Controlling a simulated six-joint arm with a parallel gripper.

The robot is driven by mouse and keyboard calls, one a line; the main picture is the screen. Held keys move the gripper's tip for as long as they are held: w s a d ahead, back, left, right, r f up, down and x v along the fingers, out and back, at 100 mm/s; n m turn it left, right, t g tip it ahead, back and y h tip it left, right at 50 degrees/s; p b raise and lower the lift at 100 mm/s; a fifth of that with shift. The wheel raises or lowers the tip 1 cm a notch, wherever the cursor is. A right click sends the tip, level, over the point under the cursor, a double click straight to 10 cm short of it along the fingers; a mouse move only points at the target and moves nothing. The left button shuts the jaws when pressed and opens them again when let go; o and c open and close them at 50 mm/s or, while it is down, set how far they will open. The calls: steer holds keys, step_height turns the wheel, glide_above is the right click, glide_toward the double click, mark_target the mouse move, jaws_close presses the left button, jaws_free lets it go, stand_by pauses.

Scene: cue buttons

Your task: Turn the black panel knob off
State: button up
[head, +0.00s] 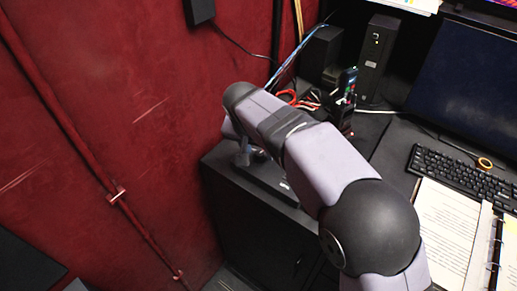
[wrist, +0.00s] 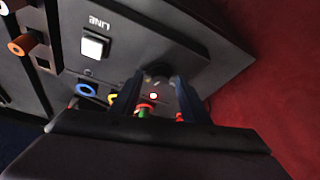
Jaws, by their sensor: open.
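In the wrist view, the panel (wrist: 200,42) is dark grey and appears tilted. A round dark knob (wrist: 158,71) shows at the far end of my gripper (wrist: 157,82). The two dark fingers are open, one on each side of the knob. I cannot tell whether they touch it. The knob's pointer and setting cannot be made out. In the head view, my arm covers most of the panel box (head: 272,184), and the knob cannot be made out.
The panel also has a white square button (wrist: 93,45) marked LINE and a blue ring (wrist: 87,89). A red wall (head: 120,110) stands close on the left. Cables and a black speaker (head: 320,50) are behind; a keyboard (head: 458,176) and open binder (head: 450,235) are right.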

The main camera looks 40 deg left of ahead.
jaws_close()
steer(key=n, duration=0.1)
steer(key=n+y, duration=0.1)
steer(key=n, duration=0.1)
steer(key=shift+w+d+r+g, duration=0.1)
steer(key=shift+w+d+g, duration=0.05)
steer(key=shift+g, duration=0.15)
steer(key=n+p, duration=0.1)
steer(key=n, duration=0.1)
steer(key=n+g+y+p, duration=0.1)
steer(key=n, duration=0.2)
steer(key=shift+w+d+y, duration=0.1)
steer(key=shift+w+y, duration=0.05)
steer(key=shift+y, duration=0.15)
steer(key=n+g, duration=0.1)
steer(key=n, duration=0.1)
steer(key=n+g, duration=0.1)
steer(key=n, duration=0.1)
steer(key=shift+w+y, duration=0.15)
steer(key=shift+y, duration=0.15)
steer(key=shift+w+n+g, duration=0.1)
steer(key=shift+n+g, duration=0.6)
steer(key=shift+n, duration=1.2)
